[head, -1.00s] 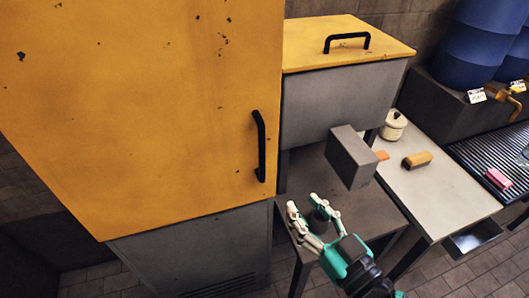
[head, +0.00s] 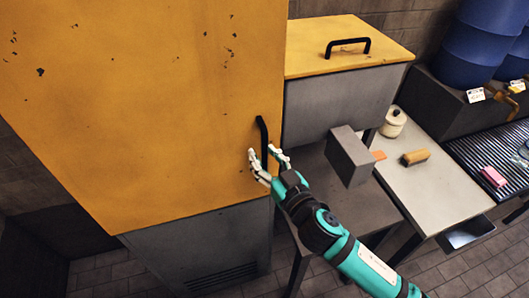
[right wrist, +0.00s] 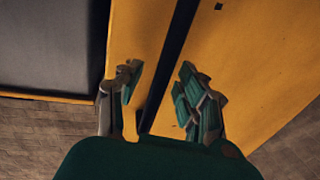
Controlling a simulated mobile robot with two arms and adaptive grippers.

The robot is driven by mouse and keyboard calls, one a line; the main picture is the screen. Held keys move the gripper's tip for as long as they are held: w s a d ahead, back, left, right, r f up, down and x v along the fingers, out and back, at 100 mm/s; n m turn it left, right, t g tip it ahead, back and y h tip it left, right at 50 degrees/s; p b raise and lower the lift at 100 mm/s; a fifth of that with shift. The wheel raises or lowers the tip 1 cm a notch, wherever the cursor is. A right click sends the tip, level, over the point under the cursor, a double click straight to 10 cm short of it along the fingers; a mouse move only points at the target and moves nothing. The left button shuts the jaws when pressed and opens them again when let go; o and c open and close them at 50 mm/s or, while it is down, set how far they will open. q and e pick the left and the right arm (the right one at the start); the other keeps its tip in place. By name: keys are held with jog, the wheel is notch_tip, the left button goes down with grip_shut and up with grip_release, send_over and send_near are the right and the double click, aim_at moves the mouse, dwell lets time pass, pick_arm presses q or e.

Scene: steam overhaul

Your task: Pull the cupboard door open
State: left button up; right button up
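The cupboard door (head: 140,110) is a large yellow, chipped panel above a grey lower body (head: 200,245). It looks shut. Its black upright bar handle (head: 262,132) is near the right edge. My right gripper (head: 263,154) is at the lower half of the handle with its fingers apart. In the right wrist view the handle (right wrist: 168,70) runs between the two fingers of my right gripper (right wrist: 155,82), with gaps visible on both sides. The handle's lower end is hidden behind the gripper in the head view. My left gripper is not in view.
A grey box with a yellow lid (head: 340,95) stands right of the cupboard. A dark table (head: 330,205) with a grey block (head: 349,157) is below it. A pale table (head: 430,190) holds a pot (head: 393,123) and a brush (head: 415,157).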

jog(key=shift+w, duration=0.15)
jog(key=shift+c, duration=0.4)
grip_shut()
jog(key=shift+a, duration=0.1)
